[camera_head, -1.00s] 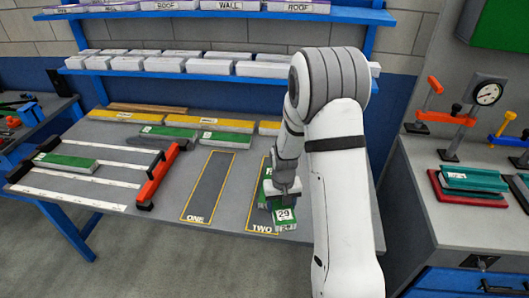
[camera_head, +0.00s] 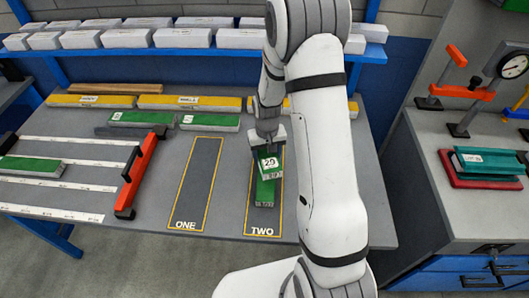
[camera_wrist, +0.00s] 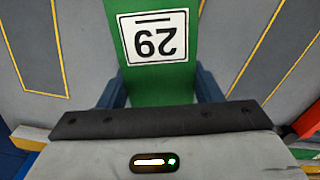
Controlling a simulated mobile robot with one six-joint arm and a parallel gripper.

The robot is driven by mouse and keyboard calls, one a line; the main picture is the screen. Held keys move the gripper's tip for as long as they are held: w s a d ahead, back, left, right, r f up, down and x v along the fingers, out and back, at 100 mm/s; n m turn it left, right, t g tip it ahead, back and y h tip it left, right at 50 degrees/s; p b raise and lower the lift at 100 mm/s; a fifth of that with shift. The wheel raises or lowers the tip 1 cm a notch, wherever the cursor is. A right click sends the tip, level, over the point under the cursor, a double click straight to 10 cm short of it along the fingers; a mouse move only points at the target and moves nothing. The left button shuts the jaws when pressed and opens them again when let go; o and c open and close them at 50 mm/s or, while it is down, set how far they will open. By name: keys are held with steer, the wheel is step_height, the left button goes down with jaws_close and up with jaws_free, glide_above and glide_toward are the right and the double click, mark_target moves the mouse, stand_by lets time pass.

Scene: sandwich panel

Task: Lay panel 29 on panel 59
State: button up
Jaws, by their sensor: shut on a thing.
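Panel 29 (camera_head: 271,174) is a green-topped block with a white "29" label. My gripper (camera_head: 268,148) is shut on it, and the wrist view shows the panel (camera_wrist: 160,82) between the two fingers. In the head view panel 29 overlaps another green panel (camera_head: 262,196) in the outlined bay TWO (camera_head: 262,231). That panel's number is hidden or too small to read, so I cannot confirm it is panel 59. Panel 29 looks slightly turned relative to it; I cannot tell whether they touch.
Bay ONE (camera_head: 195,185) is empty. A red-orange clamp bar (camera_head: 138,175) stands to its left. More green panels (camera_head: 142,119) and yellow panels (camera_head: 195,103) lie along the back, below a blue shelf (camera_head: 200,53).

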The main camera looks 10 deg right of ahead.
steer(key=shift+f, duration=0.1)
steer(key=b, duration=0.1)
steer(key=m+b, duration=0.1)
steer(key=b, duration=0.1)
steer(key=shift+w+f, duration=0.2)
steer(key=shift+f, duration=0.2)
steer(key=m+b, duration=0.1)
steer(key=b, duration=0.2)
steer(key=shift+s+b, duration=0.15)
steer(key=shift+b, duration=0.15)
steer(key=shift+s+r+m+b, duration=0.15)
steer(key=shift+r+m+b, duration=0.1)
steer(key=shift+m+b, duration=0.65)
steer(key=shift+f+b, duration=2.4)
steer(key=shift+f, duration=1.35)
steer(key=shift+f+b, duration=0.45)
steer(key=shift+f, duration=0.1)
steer(key=o, duration=1.1)
